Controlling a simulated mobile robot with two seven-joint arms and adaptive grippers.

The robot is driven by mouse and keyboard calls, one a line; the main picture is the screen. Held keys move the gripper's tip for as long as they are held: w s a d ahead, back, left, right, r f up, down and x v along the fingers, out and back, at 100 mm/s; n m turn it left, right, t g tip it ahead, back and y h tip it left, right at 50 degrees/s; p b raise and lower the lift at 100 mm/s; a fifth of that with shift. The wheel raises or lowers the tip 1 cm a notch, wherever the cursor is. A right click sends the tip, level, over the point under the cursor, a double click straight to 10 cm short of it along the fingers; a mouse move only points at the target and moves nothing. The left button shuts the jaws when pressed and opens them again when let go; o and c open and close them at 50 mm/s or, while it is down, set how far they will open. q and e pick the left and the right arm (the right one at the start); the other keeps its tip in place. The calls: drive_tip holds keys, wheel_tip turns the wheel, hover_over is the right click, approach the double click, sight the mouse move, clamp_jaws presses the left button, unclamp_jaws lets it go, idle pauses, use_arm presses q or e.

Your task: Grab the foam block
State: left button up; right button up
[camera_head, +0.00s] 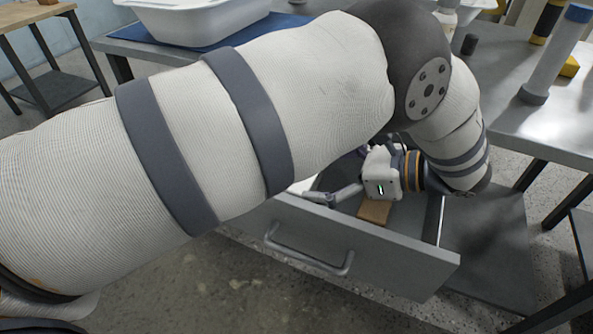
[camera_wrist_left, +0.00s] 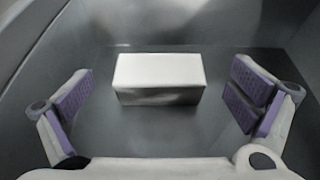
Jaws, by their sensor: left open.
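A white rectangular block (camera_wrist_left: 158,78), which looks like the foam block, lies on the grey drawer floor in the left wrist view. It is ahead of my left gripper (camera_wrist_left: 160,100), roughly centred between the two spread purple-padded fingers, with a gap on each side. In the head view the left gripper (camera_head: 333,192) reaches into the open drawer and is empty; my arm hides one finger. A white patch (camera_head: 302,186) at the drawer's left may be the same block, mostly hidden by my arm. My right gripper is not in view.
The open grey drawer (camera_head: 375,262) has a front panel with a handle and side walls close to my gripper. A brown block (camera_head: 374,211) lies in it below my gripper. A white tub (camera_head: 195,20) stands on the bench behind; a grey tube (camera_head: 556,55) stands at right.

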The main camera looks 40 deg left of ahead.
use_arm(q)
drive_tip(key=p+x, duration=0.1)
drive_tip(key=x, duration=0.5)
drive_tip(key=shift+s, duration=0.1)
drive_tip(key=c, duration=0.7)
drive_tip(key=shift+r, duration=0.1)
